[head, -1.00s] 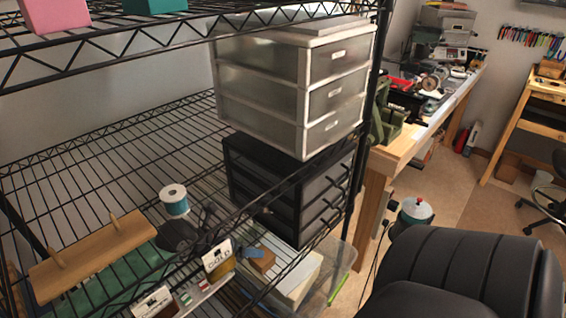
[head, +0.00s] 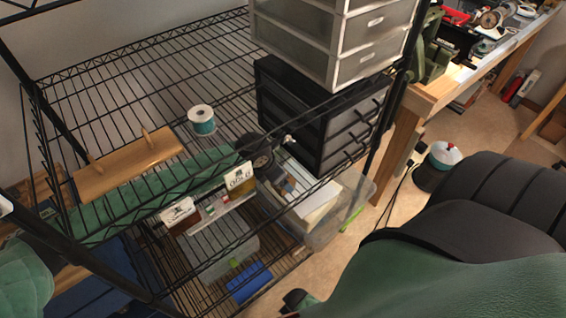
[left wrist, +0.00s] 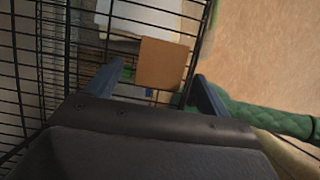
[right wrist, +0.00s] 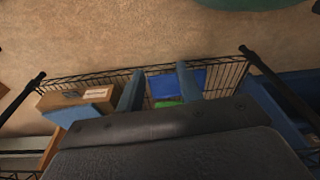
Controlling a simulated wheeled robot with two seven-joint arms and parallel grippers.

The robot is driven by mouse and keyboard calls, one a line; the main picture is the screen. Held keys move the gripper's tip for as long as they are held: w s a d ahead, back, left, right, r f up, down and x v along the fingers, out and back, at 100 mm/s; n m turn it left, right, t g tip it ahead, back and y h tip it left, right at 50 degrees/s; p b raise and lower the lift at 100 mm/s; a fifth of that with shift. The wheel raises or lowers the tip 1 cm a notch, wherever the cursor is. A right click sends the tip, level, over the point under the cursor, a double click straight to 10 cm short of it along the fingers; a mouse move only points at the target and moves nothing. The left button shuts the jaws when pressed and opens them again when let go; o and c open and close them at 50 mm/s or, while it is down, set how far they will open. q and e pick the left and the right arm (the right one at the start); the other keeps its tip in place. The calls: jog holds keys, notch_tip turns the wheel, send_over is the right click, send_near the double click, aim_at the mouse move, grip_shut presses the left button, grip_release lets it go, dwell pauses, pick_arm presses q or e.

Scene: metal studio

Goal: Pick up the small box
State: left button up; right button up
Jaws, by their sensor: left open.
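The small box is a plain brown block (left wrist: 162,63) in the left wrist view. It lies beside white, paper-like items on the lower wire shelf. My left gripper (left wrist: 158,71) is open, with one blue finger on each side of the box and visible gaps between.
The wire shelf (head: 110,65) has bars and edges close to the left arm. Open floor (head: 385,225) shows at right.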

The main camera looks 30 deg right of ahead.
pick_arm(q)
jog(key=shift+d+f+p, duration=0.65)
jog(key=shift+f+p, duration=0.05)
jog(key=shift+f, duration=0.1)
jog(key=shift+x, duration=0.85)
pick_arm(e)
jog(key=shift+s+d+f, duration=0.3)
jog(key=shift+f, duration=0.45)
jog(key=shift+s+d+f, duration=0.3)
jog(key=shift+s+f, duration=0.05)
jog(key=shift+f, duration=0.45)
jog(key=shift+s+d+f, duration=0.3)
jog(key=shift+f, duration=0.45)
pick_arm(q)
jog(key=c, duration=1.1)
pick_arm(e)
jog(key=shift+s+d, duration=0.1)
